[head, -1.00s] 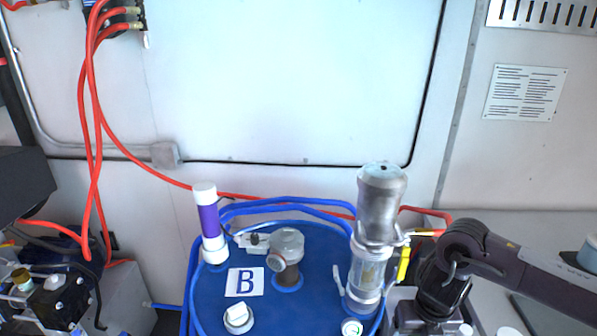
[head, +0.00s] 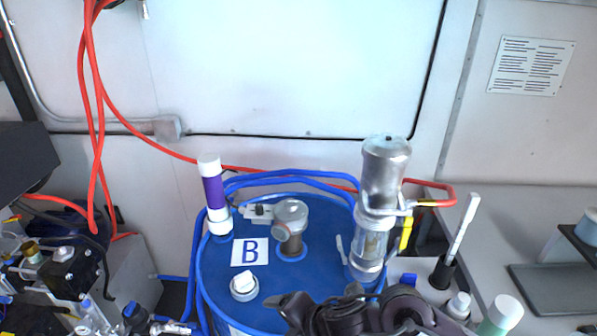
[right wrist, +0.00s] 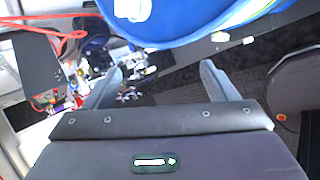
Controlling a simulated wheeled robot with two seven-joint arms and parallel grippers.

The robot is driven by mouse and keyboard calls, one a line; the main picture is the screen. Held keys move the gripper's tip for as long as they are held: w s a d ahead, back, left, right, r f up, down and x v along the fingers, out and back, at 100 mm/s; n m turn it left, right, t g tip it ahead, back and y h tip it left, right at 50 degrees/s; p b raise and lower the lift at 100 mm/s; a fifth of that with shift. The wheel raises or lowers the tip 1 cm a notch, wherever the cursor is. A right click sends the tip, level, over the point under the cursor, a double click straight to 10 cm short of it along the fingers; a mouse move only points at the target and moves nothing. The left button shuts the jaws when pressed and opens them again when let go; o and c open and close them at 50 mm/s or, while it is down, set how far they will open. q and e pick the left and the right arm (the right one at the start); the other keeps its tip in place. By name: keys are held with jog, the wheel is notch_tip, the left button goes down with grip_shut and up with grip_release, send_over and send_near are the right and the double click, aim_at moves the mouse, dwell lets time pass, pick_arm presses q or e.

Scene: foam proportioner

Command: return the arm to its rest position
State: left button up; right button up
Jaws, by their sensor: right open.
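My right arm (head: 365,312) shows as dark links at the bottom middle of the head view, in front of the blue drum (head: 265,232). Its gripper is not clearly seen there. In the right wrist view my right gripper (right wrist: 163,78) is open, its two grey fingers wide apart with nothing between them. The lower side of the blue drum (right wrist: 180,25) shows beyond the fingers. My left gripper is in neither view.
The drum top carries a purple-and-white tube (head: 213,195), a metal cylinder unit (head: 383,180) and a capped fitting (head: 290,220). Equipment with hoses (head: 65,270) crowds the left. Bottles (head: 500,315) and a white-handled brush (head: 460,235) stand at the right.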

jog(key=s+d+r+m+t+h, duration=0.1)
jog(key=d+r+m+t+h, duration=0.3)
jog(key=m, duration=1)
jog(key=s+d+f+m+g+h, duration=0.1)
jog(key=s+d+f+m+g, duration=0.25)
jog(key=s+d+m, duration=0.4)
jog(key=s+d+f+m+g+h, duration=0.1)
jog(key=s+d+f+m+g, duration=0.3)
jog(key=d, duration=0.6)
notch_tip(320, 180, down, 36)
jog(key=s+m+b, duration=0.1)
jog(key=s+b, duration=0.1)
jog(key=b, duration=0.4)
pick_arm(q)
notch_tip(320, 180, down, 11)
jog(key=b, duration=0.5)
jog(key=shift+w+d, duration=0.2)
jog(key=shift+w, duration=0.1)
pick_arm(e)
jog(key=s+d+f, duration=0.1)
jog(key=s+f, duration=0.9)
jog(key=f, duration=0.1)
jog(key=s+d+f+g, duration=0.1)
jog(key=s+d+f, duration=0.1)
jog(key=s+f, duration=0.8)
notch_tip(320, 180, down, 2)
jog(key=shift+d+f, duration=0.25)
jog(key=shift+d, duration=0.05)
